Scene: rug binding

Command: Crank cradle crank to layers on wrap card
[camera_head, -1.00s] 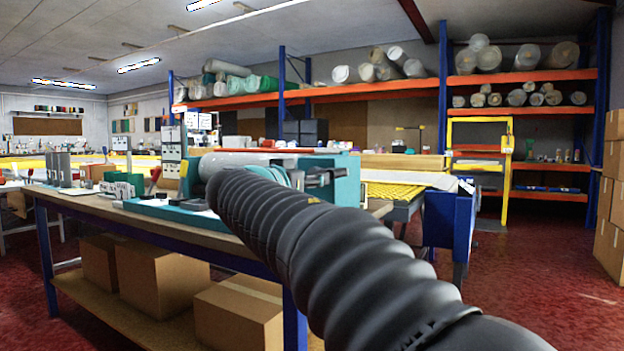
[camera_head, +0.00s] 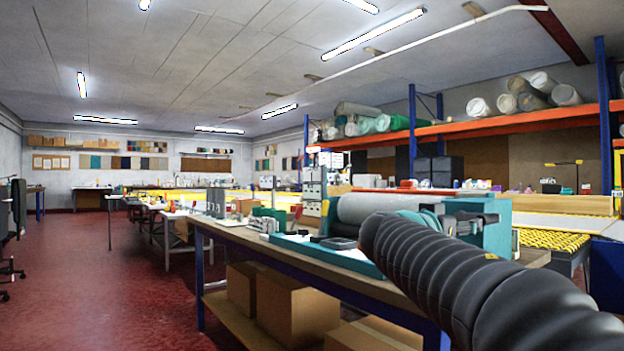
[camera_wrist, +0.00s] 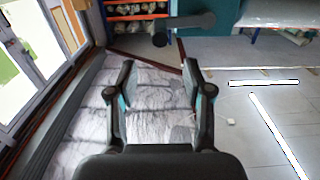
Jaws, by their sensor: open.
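The teal roll cradle (camera_head: 490,225) stands on the workbench with a grey-white roll (camera_head: 375,207) lying across it. My dark sleeved arm crosses in front of it in the head view and hides part of it. My gripper (camera_wrist: 157,68) is hidden in the head view; in the wrist view its two fingers are apart with nothing between them. Beyond the fingertips is a dark crank-like arm (camera_wrist: 190,21) with a black knob (camera_wrist: 160,40), apart from the fingers.
Small holders and boxes (camera_head: 215,202) stand on the bench left of the cradle. Cartons (camera_head: 295,310) fill its lower shelf. A yellow roller table (camera_head: 550,245) stands behind at right. Open red floor (camera_head: 90,280) lies left.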

